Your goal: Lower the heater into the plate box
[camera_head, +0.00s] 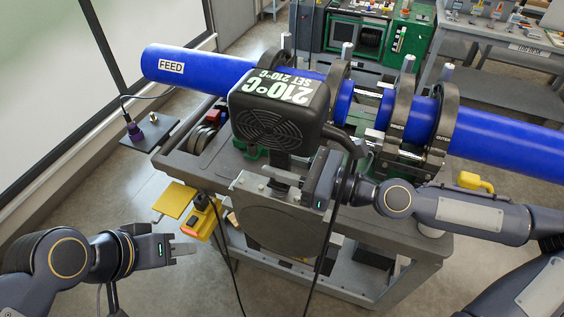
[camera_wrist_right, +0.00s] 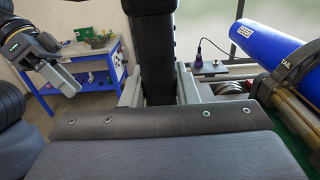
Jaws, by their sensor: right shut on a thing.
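The heater has a black head (camera_head: 280,108) marked 210°C and a round grey plate (camera_head: 275,222) hanging below it. My right gripper (camera_head: 300,186) comes in from the right and is shut on the heater between head and plate. In the right wrist view its fingers lie either side of the black neck (camera_wrist_right: 159,50), with the riveted plate edge (camera_wrist_right: 165,121) in front. The plate hangs at the cart's front side. I cannot make out the plate box for certain; the heater may hide it. My left gripper (camera_head: 182,248) is empty at lower left, apart from the heater; its finger gap is unclear.
Blue pipes (camera_head: 500,145) lie in black clamps (camera_head: 440,130) on the cart (camera_head: 410,238) behind the heater. A yellow panel (camera_head: 174,200) and a yellow box (camera_head: 203,216) are left of the plate. A black cable (camera_head: 333,225) hangs by the heater. Floor is clear at left.

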